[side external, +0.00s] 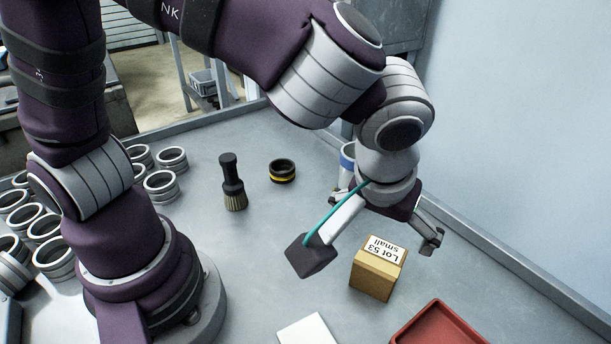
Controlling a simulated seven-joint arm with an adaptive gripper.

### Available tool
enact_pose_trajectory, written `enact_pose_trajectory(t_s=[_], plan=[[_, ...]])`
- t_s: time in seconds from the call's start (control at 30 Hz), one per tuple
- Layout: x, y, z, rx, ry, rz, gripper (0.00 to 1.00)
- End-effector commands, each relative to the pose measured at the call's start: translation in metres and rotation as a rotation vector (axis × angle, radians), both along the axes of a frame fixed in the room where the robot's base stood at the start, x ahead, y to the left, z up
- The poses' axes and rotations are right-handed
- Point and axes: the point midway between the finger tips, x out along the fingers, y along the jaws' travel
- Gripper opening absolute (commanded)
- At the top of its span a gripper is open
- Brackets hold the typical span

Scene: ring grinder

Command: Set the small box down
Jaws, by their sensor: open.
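The small box (376,272) is a tan carton with a white label reading "Lot 53 small" on its top. My gripper (388,220) is open just above and behind the box, pointing down. One finger shows to the right of the box. The other is partly hidden behind my wrist mount and its dark block. No finger visibly touches the box.
A red tray (438,325) lies at the front right and a white pad (307,330) at the front. A brush (232,182), a black-and-yellow ring (282,171) and a blue-and-white container (347,158) stand behind. Several metal rings (160,186) crowd the left. A raised rim (520,265) edges the table.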

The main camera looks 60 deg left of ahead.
Motion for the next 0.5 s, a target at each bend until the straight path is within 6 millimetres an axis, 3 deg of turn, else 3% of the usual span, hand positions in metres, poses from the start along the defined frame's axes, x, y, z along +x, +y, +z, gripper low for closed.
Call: enact_pose_trajectory(t_s=[0.13, 0.23, 0.4, 0.5], plan=[[-0.002, 0.018, 0.016, -0.033, 0.028, -0.013, 0.93], [-0.008, 0.057, 0.037, -0.088, 0.054, -0.07, 0.93], [-0.041, 0.116, 0.066, -0.106, -0.013, -0.243, 0.93], [-0.06, 0.136, 0.072, -0.051, -0.065, -0.325, 0.93]])
